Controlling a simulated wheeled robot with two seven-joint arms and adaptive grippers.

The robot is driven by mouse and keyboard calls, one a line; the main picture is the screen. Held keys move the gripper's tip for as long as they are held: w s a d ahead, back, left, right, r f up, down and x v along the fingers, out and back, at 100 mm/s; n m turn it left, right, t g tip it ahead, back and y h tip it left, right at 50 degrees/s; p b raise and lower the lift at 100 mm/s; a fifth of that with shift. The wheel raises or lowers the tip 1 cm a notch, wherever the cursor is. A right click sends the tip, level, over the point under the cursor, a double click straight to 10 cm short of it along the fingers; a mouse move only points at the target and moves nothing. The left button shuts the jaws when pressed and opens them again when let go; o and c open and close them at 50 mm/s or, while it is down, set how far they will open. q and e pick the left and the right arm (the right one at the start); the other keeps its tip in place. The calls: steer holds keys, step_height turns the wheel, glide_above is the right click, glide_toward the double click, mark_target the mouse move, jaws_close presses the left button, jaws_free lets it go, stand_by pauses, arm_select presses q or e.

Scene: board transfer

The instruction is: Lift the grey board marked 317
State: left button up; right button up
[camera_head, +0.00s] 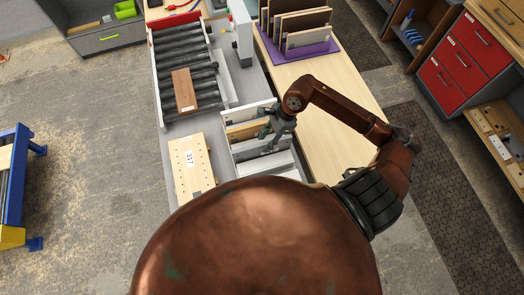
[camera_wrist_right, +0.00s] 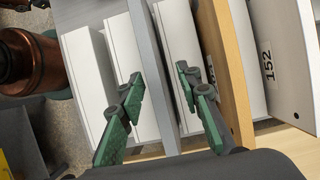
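The label 317 shows in the head view on a pale, wood-coloured board (camera_head: 184,181) with small holes, lying flat left of the rack; it does not look grey. My right gripper (camera_head: 275,122) is over the slotted rack (camera_head: 232,153), apart from that board. In the right wrist view the right gripper (camera_wrist_right: 159,82) has its green fingers spread, on either side of a grey upright strip (camera_wrist_right: 147,50). I cannot tell whether that strip is a board or a rack divider. Nothing appears clamped. My left gripper is not in view.
A board marked 152 (camera_wrist_right: 278,90) stands in the rack at the right of the wrist view. A brown board (camera_head: 183,91) lies on the roller conveyor (camera_head: 172,52). Several boards stand in a purple holder (camera_head: 325,48) on the wooden table (camera_head: 300,75). Red drawers (camera_head: 460,70) stand at right.

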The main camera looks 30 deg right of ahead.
mark_target(262, 148)
steer(key=shift+s+p+x, duration=0.15)
steer(key=shift+p+x, duration=0.15)
steer(key=shift+x, duration=0.8)
steer(key=shift+s+p+x, duration=0.15)
steer(key=shift+p+x, duration=0.15)
steer(key=shift+x, duration=0.8)
jaws_close()
